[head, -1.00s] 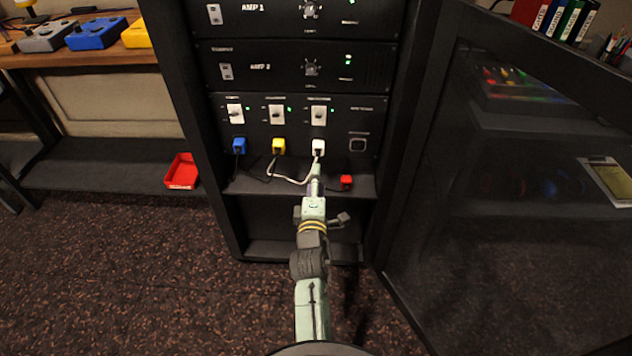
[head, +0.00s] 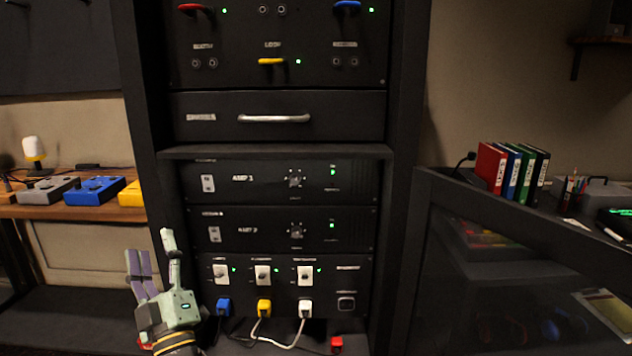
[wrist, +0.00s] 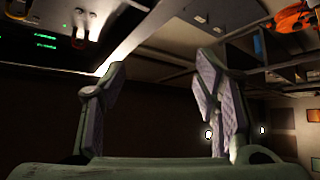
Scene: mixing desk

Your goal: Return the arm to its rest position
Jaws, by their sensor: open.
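My gripper (head: 152,258) is at the lower left of the head view, in front of the rack's left post, with its fingers pointing up. The fingers are spread and nothing is between them. In the wrist view my gripper (wrist: 160,85) also shows open and empty, its two fingers apart against a dark background. The rest of my arm is mostly out of the picture below.
The rack (head: 402,120) stands close on the right of my gripper. Blue (head: 224,306), yellow (head: 264,307) and white (head: 305,308) plugs sit in its lower panel. A red plug (head: 337,344) lies below. A wooden shelf (head: 60,211) with pedals is at left; a dark door (head: 480,270) is at right.

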